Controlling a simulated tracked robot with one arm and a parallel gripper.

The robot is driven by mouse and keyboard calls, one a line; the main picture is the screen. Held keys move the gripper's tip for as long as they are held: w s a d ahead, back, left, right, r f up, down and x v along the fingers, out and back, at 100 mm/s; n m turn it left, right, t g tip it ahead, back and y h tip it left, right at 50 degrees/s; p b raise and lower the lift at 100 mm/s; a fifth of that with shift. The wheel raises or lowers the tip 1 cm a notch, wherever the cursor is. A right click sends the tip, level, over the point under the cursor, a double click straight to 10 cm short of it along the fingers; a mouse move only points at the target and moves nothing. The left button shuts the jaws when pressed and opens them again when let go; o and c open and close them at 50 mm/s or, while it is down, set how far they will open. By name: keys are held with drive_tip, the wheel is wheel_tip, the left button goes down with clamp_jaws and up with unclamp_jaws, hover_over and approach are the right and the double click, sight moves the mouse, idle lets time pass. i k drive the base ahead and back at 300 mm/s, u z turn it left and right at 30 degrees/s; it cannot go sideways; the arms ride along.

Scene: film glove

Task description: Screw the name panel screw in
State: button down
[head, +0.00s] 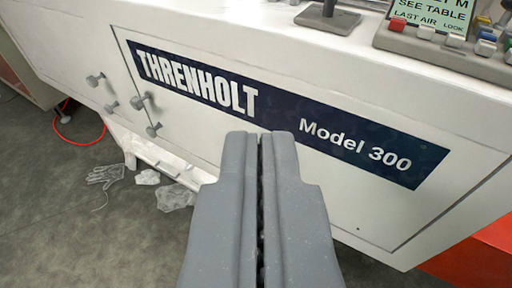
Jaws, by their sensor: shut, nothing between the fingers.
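The name panel (285,116) is a dark blue strip reading THRENHOLT and Model 300, on the white front of a machine (200,115). Several grey knob-headed screws (139,102) stick out of the front, below and left of the strip. I cannot tell which is the name panel screw. A small dark spot (358,229) shows low on the front at right; I cannot tell if it is a hole. My gripper (258,136) is shut and empty. Its tips overlap the strip's lower edge in the picture, right of the screws, and hide part of the front.
A control box with coloured buttons and a small screen (432,12) sits on top at upper right, beside a grey lever base (328,18). A pale glove (105,175) and crumpled scraps (178,197) lie on the grey floor (60,235). An orange cable (78,142) lies at left.

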sight(137, 103)
drive_tip(key=u, duration=0.25)
drive_tip(key=i, duration=0.9)
